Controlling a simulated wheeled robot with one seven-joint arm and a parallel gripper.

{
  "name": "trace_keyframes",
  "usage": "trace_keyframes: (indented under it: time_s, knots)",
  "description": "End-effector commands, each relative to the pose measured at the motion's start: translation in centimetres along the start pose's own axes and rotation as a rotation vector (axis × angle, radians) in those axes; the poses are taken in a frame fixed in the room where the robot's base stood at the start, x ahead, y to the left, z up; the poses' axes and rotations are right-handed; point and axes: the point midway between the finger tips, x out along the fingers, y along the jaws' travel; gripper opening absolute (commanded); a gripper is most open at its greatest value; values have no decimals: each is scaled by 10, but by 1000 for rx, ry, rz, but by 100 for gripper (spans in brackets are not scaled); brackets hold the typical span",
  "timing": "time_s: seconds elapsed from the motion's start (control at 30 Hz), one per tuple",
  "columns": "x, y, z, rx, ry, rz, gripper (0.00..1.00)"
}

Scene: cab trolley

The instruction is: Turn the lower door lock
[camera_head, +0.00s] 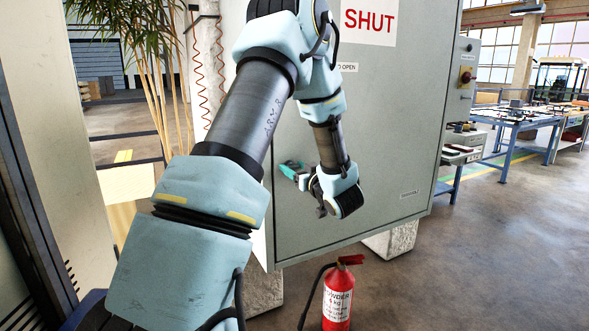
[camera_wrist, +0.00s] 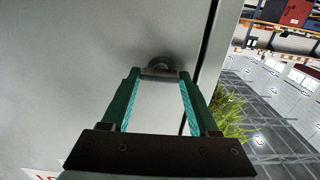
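The lower door lock (camera_wrist: 159,61) is a small dark round knob on the grey cabinet door, close to the door's edge. A short grey bar (camera_wrist: 160,74) shows just in front of it, between my fingertips. My gripper (camera_wrist: 160,75) has two green fingers spread apart, one to each side of the lock; I cannot tell whether they touch the bar. In the head view my gripper (camera_head: 290,171) is at the lower left of the grey door (camera_head: 390,130), partly hidden by my wrist. The lock cannot be made out there.
A red fire extinguisher (camera_head: 337,297) stands on the floor below the door, with its black hose to the left. A plant (camera_head: 135,45) stands left of the cabinet. A blue workbench (camera_head: 535,115) is at the right. The floor at the lower right is clear.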

Motion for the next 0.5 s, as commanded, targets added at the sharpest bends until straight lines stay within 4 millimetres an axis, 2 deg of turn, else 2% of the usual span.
trace_keyframes:
  time_s: [0.07, 0.5]
  knots:
    - [0, 0, 0, 0, 0, 0, 50]
    - [0, 0, 0, 0, 0, 0, 2]
